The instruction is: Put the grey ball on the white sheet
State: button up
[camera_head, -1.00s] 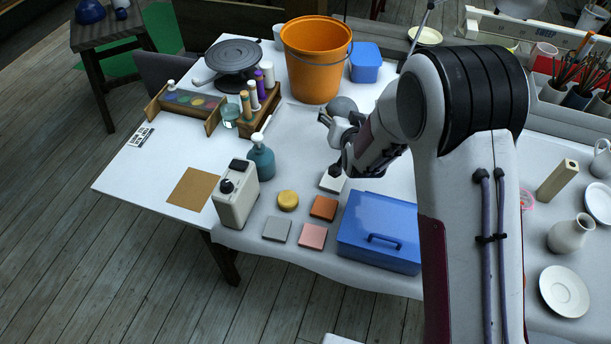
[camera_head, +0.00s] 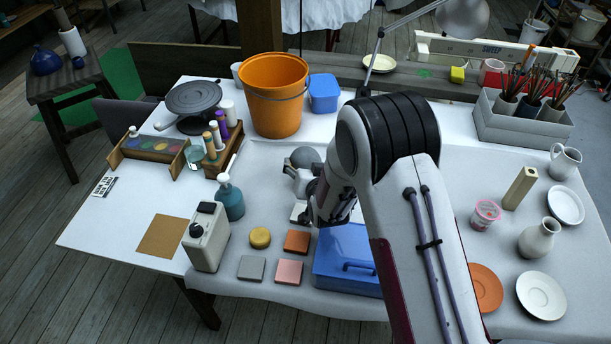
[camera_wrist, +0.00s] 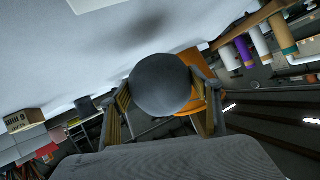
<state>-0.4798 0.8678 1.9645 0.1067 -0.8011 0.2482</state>
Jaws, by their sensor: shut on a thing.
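The grey ball (camera_wrist: 160,84) is between the two fingers of my gripper (camera_wrist: 163,95) in the wrist view, with the fingers shut on its sides. In the head view the ball (camera_head: 304,157) shows at the end of my gripper (camera_head: 298,172), near the table's middle. A soft shadow on the cloth in the wrist view suggests it is held above the surface. A white rectangle (camera_wrist: 90,3) is cut by the wrist view's top edge. I cannot tell whether these are the same sheet.
An orange bucket (camera_head: 273,100) stands behind the ball. A teal pump bottle (camera_head: 229,202) and a cream canister (camera_head: 207,238) stand left; a blue box (camera_head: 343,262) stands in front, partly behind my arm. Grey cloth (camera_head: 262,185) is clear left of the gripper.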

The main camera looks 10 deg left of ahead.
jog(key=shift+w, duration=0.1)
dwell(0.3)
jog(key=shift+f, duration=1.75)
jog(key=shift+f, duration=0.1)
jog(key=o, duration=2)
jog(key=shift+f, duration=0.2)
jog(key=shift+c, duration=0.2)
jog(key=shift+r, duration=0.2)
